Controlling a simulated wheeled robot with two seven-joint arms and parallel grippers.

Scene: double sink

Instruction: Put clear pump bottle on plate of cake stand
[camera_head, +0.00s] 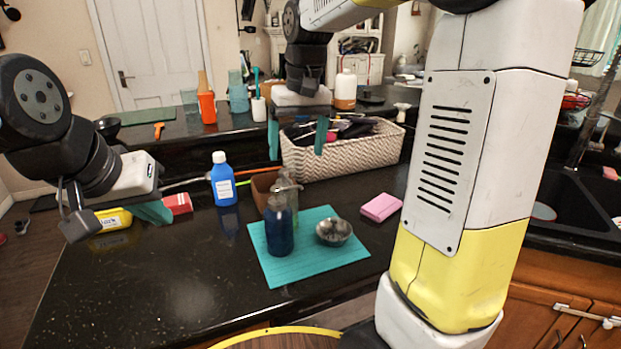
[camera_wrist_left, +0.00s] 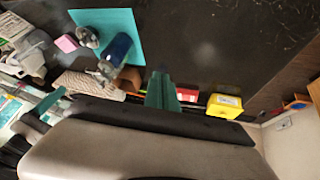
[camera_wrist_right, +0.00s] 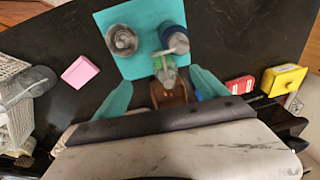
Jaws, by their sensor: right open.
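The clear pump bottle (camera_head: 290,186) stands upright behind a dark blue bottle (camera_head: 279,228) at the back of a teal mat (camera_head: 315,268), partly hidden. My right gripper (camera_head: 297,140) is open above and behind it. In the right wrist view the clear bottle (camera_wrist_right: 165,72) shows ahead of the spread teal fingers (camera_wrist_right: 160,92), with nothing gripped. My left gripper (camera_head: 155,212) is shut and empty, off to the left over the counter; its fingertips (camera_wrist_left: 160,90) meet in the left wrist view. A small white stand (camera_head: 402,112) on the back ledge may be the cake stand; I cannot tell surely.
A metal bowl (camera_head: 333,232) sits on the mat, beside a pink sponge (camera_head: 381,207). A brown box (camera_head: 264,188), a blue labelled bottle (camera_head: 222,180) and a full woven basket (camera_head: 345,156) stand behind. The sink (camera_head: 565,205) is at right. The front left counter is clear.

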